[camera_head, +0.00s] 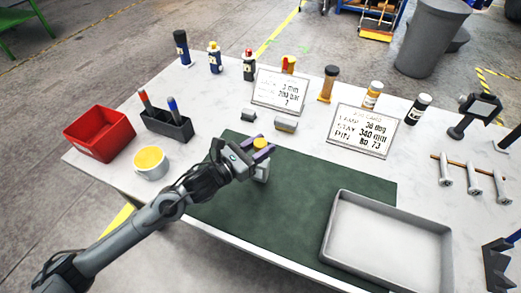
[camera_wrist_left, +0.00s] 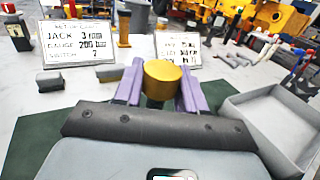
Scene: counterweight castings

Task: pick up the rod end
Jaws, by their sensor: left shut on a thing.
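My left gripper (camera_head: 256,154) is over the green mat (camera_head: 315,180), its purple fingers shut on a part with a round yellow-gold top, which I take to be the rod end (camera_head: 260,143). A grey block-like piece shows just below the fingers. In the left wrist view the gold cylinder of the rod end (camera_wrist_left: 163,82) stands between the two purple fingers of the left gripper (camera_wrist_left: 160,92). Its lower part is hidden by the gripper body. I cannot tell whether it touches the mat. My right gripper is not in view.
A grey tray (camera_head: 330,254) lies right of the gripper. Two small grey blocks (camera_head: 285,124) and two sign cards (camera_head: 362,131) stand behind. A red bin (camera_head: 88,146), pen holder (camera_head: 168,126) and yellow-filled cup (camera_head: 150,173) are at left. Bottles line the back; bolts (camera_head: 474,180) stand right.

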